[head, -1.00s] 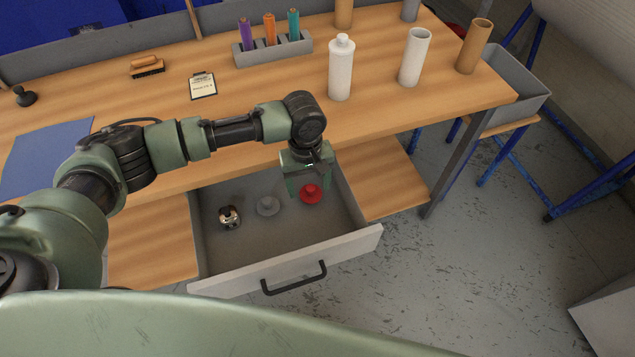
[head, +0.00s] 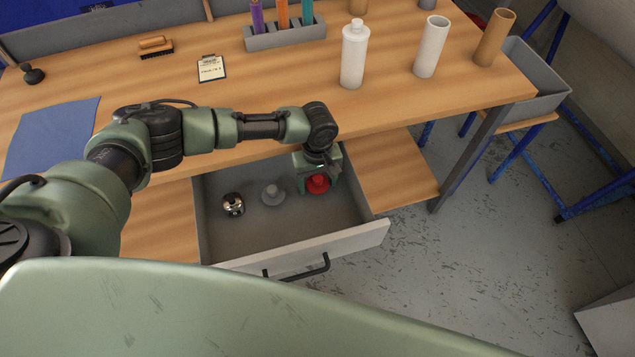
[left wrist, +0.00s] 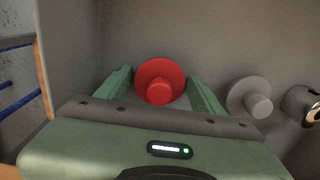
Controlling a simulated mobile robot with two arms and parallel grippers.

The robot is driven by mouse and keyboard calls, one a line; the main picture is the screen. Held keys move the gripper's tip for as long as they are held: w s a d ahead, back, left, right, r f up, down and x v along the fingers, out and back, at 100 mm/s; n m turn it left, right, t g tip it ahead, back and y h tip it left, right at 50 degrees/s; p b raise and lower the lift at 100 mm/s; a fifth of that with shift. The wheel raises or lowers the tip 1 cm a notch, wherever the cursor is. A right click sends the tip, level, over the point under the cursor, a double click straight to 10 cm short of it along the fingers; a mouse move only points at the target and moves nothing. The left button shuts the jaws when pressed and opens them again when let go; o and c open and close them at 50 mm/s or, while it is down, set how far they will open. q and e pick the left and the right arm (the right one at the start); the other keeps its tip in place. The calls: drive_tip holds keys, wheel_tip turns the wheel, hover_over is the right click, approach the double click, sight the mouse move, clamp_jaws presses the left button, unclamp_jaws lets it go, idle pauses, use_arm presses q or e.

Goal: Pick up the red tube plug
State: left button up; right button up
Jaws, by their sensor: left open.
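The red tube plug (head: 317,184) stands in the open drawer, toward its right side. It has a wide round flange and a narrower knob. My left gripper (head: 318,180) is down in the drawer at the plug. In the left wrist view the red plug (left wrist: 160,80) shows between the two green fingers of my left gripper (left wrist: 163,90), which are apart, with a gap visible on each side. I cannot tell whether a finger touches it. My right gripper is not in view.
A grey plug (head: 272,193) sits left of the red one, and a small metallic round thing (head: 233,204) lies farther left. The drawer front (head: 350,245) and walls surround them. The tabletop above holds a white bottle (head: 354,55), tubes, a marker rack (head: 285,36) and a clipboard (head: 211,68).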

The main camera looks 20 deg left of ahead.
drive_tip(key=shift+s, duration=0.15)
use_arm(q)
drive_tip(key=c, duration=1)
drive_tip(key=shift+c, duration=0.9)
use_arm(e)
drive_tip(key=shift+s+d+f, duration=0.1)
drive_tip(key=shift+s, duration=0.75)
use_arm(q)
drive_tip(key=shift+r, duration=0.1)
